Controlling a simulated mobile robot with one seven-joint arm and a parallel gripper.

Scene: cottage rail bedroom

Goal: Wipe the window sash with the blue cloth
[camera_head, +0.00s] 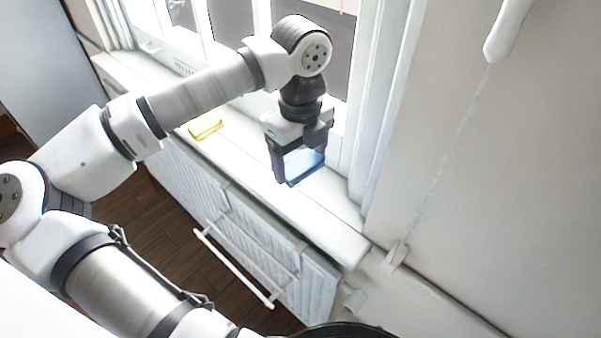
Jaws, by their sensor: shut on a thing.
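My gripper (290,172) points down above the white window sill, near the right end of the window. It is shut on the blue cloth (304,163), which shows as a pale blue patch between the dark fingers. Part of the cloth is hidden by the fingers. The white window sash (261,18) stands behind my gripper, and my arm covers part of it. I cannot tell whether the cloth touches the sill or the sash.
A yellow object (206,129) lies on the sill (325,218) left of my gripper. A white radiator (205,185) with a towel rail (233,267) is below. White curtains (388,95) hang at the right. A blind cord (441,165) hangs by the right wall.

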